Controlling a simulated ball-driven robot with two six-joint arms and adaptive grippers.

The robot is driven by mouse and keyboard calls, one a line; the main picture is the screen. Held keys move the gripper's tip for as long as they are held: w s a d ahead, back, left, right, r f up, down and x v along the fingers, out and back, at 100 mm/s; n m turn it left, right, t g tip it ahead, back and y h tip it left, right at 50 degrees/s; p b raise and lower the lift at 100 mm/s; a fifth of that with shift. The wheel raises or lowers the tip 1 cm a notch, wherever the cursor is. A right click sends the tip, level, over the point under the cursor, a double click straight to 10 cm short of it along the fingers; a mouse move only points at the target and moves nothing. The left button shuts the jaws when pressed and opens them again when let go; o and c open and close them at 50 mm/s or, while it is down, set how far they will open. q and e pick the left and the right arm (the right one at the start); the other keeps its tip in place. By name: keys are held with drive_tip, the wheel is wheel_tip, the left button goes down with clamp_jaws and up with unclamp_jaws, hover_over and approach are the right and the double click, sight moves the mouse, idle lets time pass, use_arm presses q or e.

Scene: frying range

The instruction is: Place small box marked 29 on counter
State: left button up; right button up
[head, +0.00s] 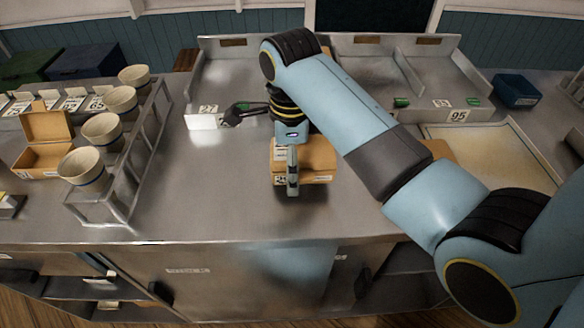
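A small tan cardboard box (318,160) is at the middle of the steel counter (230,205). It has a white label on its front, mostly covered by my gripper, so I cannot read the whole number. My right gripper (292,186) points down at the front of the box, over its left part. Its fingers are seen edge-on and overlap the box, so I cannot tell whether they grip it or whether the box is lifted. My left gripper is not in view.
A steel rack (140,150) with several cream cups stands at left, beside an open tan box (45,140). A black-handled tool (245,109) lies behind my gripper near a number tag. Steel trays (400,65) and a blue container (515,90) are at the back right. Counter left of the box is clear.

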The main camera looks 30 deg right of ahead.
wheel_tip(320, 180, down, 4)
drive_tip(key=shift+w+r, duration=0.1)
drive_tip(key=shift+r, duration=0.15)
drive_tip(key=o, duration=1.2)
drive_tip(key=r, duration=1.2)
drive_tip(key=shift+s+r, duration=0.1)
drive_tip(key=shift+s, duration=0.1)
drive_tip(key=shift+s, duration=0.1)
